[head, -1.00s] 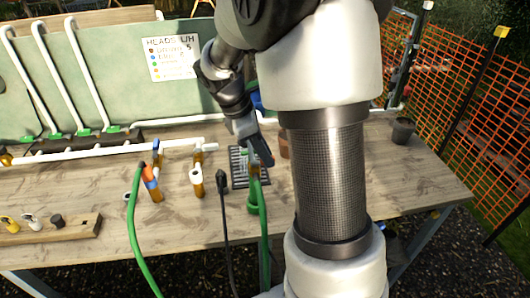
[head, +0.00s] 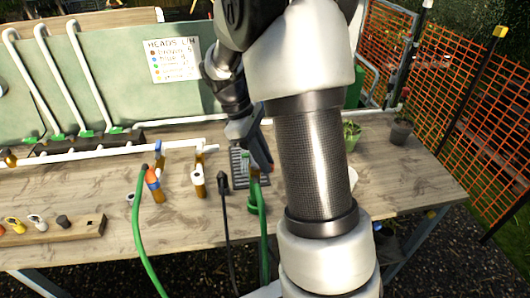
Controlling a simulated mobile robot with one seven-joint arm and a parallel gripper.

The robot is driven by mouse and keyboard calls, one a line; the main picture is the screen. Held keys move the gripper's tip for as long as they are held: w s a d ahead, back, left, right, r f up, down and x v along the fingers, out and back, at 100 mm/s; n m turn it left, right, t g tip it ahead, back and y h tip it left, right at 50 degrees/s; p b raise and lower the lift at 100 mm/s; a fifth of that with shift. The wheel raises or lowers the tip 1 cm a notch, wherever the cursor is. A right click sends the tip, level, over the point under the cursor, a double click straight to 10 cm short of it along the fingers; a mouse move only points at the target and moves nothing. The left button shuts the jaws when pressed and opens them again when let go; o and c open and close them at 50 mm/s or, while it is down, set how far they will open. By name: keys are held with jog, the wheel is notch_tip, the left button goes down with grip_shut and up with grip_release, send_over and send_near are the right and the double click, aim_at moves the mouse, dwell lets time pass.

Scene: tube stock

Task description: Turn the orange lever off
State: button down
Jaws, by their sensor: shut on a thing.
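An orange lever piece (head: 152,178) shows on a brass tap at the left middle of the bench, beside the top end of a green hose (head: 138,235). It is apart from my gripper. My gripper (head: 258,166) points down at the bench's centre, right of the lever. It is shut at the upper end of a second green hose (head: 263,225), in front of a dark slotted grate (head: 237,168). My own arm hides part of the fingers and the bench to the right, so the grip itself is small and hard to make out.
White pipe (head: 110,150) with brass taps (head: 198,185) runs across the bench. A black hose (head: 225,220) hangs over the front edge. A wooden block (head: 55,232) with coloured caps lies at the left. Potted plants (head: 400,132) stand at the right. An orange mesh fence (head: 460,100) is beyond.

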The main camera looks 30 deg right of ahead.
jog(key=a+m+y+p, duration=0.1)
jog(key=m, duration=0.3)
jog(key=a+m+g+y+p, duration=0.1)
jog(key=m+y, duration=0.1)
jog(key=m, duration=0.2)
jog(key=a+m+y+p, duration=0.1)
jog(key=m, duration=0.3)
jog(key=shift+s+m+y+p, duration=0.3)
jog(key=shift+s+p, duration=0.05)
jog(key=shift+s, duration=0.05)
dwell(0.3)
jog(key=c, duration=1.7)
grip_release()
jog(key=shift+r, duration=0.1)
jog(key=shift+w+v, duration=0.15)
jog(key=shift+v, duration=4.15)
jog(key=shift+w+v, duration=0.15)
jog(key=shift+v, duration=4.2)
